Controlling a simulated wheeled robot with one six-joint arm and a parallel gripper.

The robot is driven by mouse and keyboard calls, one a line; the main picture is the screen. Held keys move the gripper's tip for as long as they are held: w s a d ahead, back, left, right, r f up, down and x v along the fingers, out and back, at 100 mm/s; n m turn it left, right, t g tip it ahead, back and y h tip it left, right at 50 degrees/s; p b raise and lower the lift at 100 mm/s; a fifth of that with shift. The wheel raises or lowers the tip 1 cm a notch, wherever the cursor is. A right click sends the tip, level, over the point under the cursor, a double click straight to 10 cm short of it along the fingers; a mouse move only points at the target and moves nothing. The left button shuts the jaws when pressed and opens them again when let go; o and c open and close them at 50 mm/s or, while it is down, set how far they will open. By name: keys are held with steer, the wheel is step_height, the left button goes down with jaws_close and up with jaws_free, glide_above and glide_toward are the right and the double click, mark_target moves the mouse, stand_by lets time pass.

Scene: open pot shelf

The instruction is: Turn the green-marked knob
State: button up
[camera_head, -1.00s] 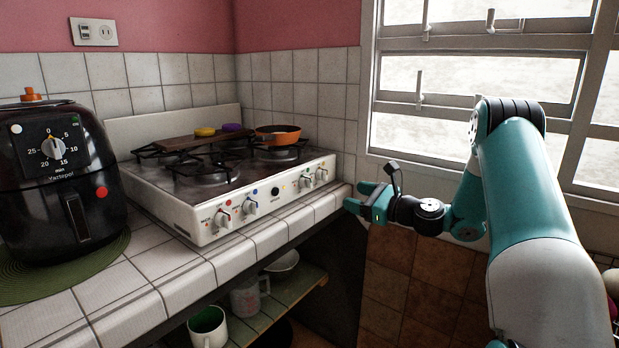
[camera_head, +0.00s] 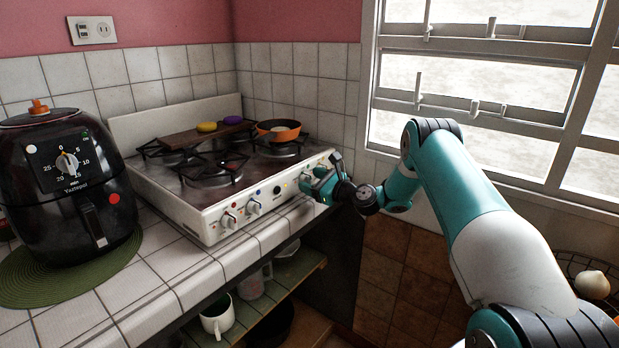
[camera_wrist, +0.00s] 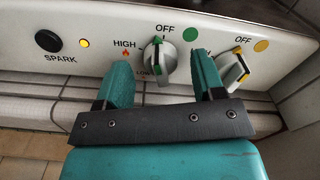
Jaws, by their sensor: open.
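The green-marked knob (camera_wrist: 159,62) sits on the stove's front panel in the wrist view, with a green dot (camera_wrist: 190,34) at its upper right. Its green-tipped pointer stands roughly upright, toward the OFF label. My gripper (camera_wrist: 162,76) is open, with one teal finger to the left of the knob and one to the right. Any contact between fingers and knob cannot be told. In the head view my gripper (camera_head: 318,184) is at the right part of the stove's (camera_head: 200,217) front and covers the knobs there.
The yellow-marked knob (camera_wrist: 232,69) is close beside my right finger. The black spark button (camera_wrist: 47,40) is at the left. A tiled counter edge (camera_head: 262,241) runs below the panel.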

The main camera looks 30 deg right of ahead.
steer(key=shift+w+a, duration=0.2)
steer(key=shift+w, duration=0.3)
steer(key=c, duration=0.9)
